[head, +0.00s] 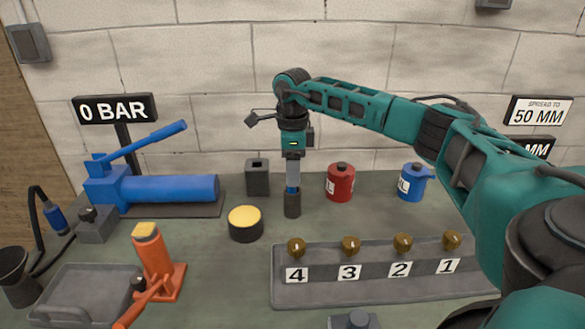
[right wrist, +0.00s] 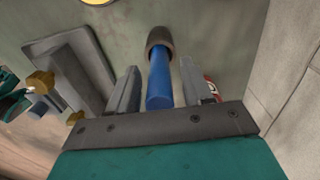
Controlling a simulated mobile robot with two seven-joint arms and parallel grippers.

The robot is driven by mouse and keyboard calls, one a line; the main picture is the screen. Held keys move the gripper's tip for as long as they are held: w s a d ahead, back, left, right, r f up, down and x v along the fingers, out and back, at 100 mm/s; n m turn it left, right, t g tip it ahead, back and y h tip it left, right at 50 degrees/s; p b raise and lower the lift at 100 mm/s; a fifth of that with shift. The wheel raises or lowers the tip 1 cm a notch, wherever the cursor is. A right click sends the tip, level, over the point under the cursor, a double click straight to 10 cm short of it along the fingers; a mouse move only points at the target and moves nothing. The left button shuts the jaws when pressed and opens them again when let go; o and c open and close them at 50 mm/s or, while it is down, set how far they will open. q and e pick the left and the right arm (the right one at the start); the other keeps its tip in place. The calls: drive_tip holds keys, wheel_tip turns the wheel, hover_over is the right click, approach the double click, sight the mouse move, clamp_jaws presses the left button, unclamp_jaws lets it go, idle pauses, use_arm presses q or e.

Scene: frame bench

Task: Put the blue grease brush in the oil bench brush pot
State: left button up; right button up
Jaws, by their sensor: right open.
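The blue grease brush stands upright with its lower end in a small dark round pot (head: 292,205); in the head view only a short strip of its blue handle (head: 292,189) shows. In the right wrist view the blue handle (right wrist: 159,82) runs from the round pot's rim (right wrist: 160,36) up between the fingers. My right gripper (head: 292,178) is open around the handle, one finger on each side, with gaps visible in the right wrist view (right wrist: 155,88). A dark square pot (head: 257,180) with a hole on top stands behind and left. No label marks either pot. My left gripper is out of view.
A yellow-topped tin (head: 245,224) stands left of the round pot. A red can (head: 340,183) and a blue can (head: 412,183) stand to the right. A numbered rack (head: 375,287) with brown knobs lies in front. A blue pump (head: 165,189) and orange jack (head: 155,260) are left.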

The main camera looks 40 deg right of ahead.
drive_tip(key=shift+f+b, duration=0.1)
drive_tip(key=shift+b, duration=0.25)
drive_tip(key=shift+r, duration=0.2)
drive_tip(key=r, duration=0.4)
drive_tip(key=r+p, duration=0.1)
drive_tip(key=r, duration=0.7)
drive_tip(key=shift+w+d, duration=0.15)
drive_tip(key=shift+d, duration=0.2)
drive_tip(key=shift+r, duration=0.35)
